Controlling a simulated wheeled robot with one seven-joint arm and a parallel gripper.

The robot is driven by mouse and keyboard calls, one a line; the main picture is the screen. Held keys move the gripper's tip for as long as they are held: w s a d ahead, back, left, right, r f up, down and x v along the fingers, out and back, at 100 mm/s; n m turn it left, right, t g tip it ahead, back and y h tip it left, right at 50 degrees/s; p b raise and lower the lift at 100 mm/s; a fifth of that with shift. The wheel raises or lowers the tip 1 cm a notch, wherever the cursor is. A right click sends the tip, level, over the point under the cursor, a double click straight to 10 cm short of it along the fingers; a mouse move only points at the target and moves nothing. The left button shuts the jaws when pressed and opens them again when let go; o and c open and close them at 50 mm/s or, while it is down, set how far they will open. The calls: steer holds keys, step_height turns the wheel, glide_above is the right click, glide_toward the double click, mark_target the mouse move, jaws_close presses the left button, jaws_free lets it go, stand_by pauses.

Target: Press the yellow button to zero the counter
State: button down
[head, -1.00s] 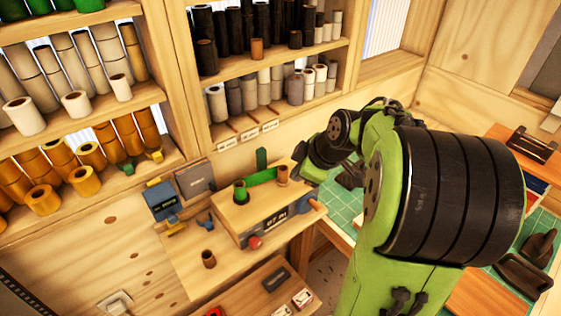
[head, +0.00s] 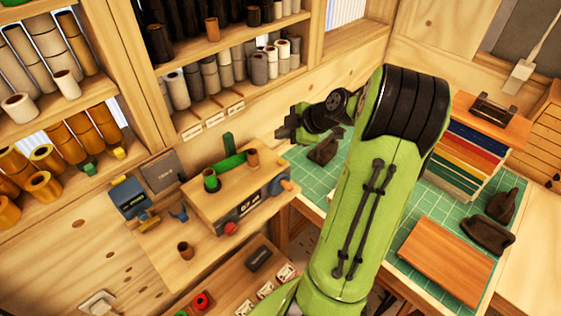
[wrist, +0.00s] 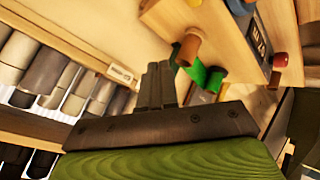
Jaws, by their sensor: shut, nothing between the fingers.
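The counter, a dark display with light digits (head: 237,205), is on the front of a wooden winder box (head: 205,195) on the bench; part of it shows in the wrist view (wrist: 262,35).
Green and brown rolls (head: 252,157) stand on top. Shelves of rolls (head: 190,85) rise behind. A blue device (head: 129,197) stands left; a green cutting mat (head: 310,178) lies right.

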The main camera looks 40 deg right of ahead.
steer(key=b, duration=0.4)
glide_above(283, 164)
step_height(283, 164, down, 7)
steer(key=shift+d, duration=0.1)
steer(key=shift+f+b, duration=0.1)
steer(key=shift+b, duration=0.2)
stand_by(1.3)
steer(key=shift+f+b, duration=0.35)
steer(key=shift+b, duration=0.3)
steer(key=shift+f+b, duration=0.5)
steer(key=shift+b, duration=0.15)
stand_by(0.5)
steer(key=shift+r, duration=0.15)
steer(key=shift+r+p, duration=0.45)
steer(key=shift+r, duration=0.35)
